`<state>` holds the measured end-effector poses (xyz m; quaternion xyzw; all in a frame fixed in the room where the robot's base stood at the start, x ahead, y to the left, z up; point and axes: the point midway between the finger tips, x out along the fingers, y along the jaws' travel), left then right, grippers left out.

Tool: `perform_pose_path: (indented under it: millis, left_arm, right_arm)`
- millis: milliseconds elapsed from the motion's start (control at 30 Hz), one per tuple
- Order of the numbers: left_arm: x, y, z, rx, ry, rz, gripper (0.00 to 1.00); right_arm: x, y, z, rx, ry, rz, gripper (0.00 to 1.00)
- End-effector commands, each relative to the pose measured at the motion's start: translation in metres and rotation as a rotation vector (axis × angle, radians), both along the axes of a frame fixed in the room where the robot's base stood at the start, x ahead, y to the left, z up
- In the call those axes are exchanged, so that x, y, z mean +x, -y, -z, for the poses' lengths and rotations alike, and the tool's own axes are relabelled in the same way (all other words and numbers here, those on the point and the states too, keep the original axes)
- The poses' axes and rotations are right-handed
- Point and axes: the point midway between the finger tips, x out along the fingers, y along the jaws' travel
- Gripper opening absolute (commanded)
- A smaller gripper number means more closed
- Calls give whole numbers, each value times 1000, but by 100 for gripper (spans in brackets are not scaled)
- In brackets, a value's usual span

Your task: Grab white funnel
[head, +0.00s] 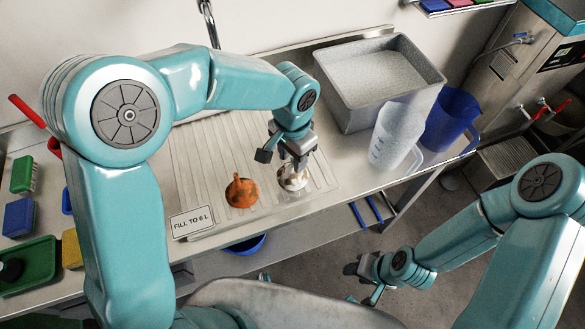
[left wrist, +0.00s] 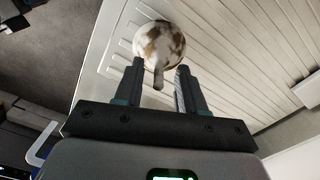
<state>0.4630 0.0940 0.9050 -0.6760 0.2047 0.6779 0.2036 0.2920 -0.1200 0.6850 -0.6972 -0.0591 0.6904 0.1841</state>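The white funnel (head: 292,178), blotched with brown, stands mouth down on the ribbed steel drainboard (head: 205,150). My left gripper (head: 282,160) is directly above it and partly covers it in the head view. In the left wrist view, the white funnel (left wrist: 160,42) lies just beyond the fingertips, its spout pointing toward the gap between the two fingers (left wrist: 160,72). The fingers are spread and do not visibly touch it. My right gripper (head: 364,280) is low at the right, away from the counter, with fingers apart and empty.
An orange-brown funnel (head: 241,191) stands just left of the white one. A "FILL TO 6 L" sign (head: 192,222) is at the front edge. A grey tub (head: 378,75), a clear jug (head: 400,132) and a blue jug (head: 451,118) stand to the right. The drainboard's left part is clear.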

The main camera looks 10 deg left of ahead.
Motion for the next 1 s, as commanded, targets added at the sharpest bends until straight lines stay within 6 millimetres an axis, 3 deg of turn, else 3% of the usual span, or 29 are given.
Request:
perform_pose_path:
  millis: [200,333,767,1000]
  left_arm:
    - [0,0,1,0,0,0,40]
    - [0,0,1,0,0,0,0]
    - [0,0,-3,0,2,-1,0]
    - [1,0,-35,-1,5,-1,0]
  right_arm:
    - [0,0,0,0,0,0,43]
    - [0,0,0,0,0,0,43]
    - [0,0,0,0,0,0,43]
    - [0,0,-1,0,0,0,43]
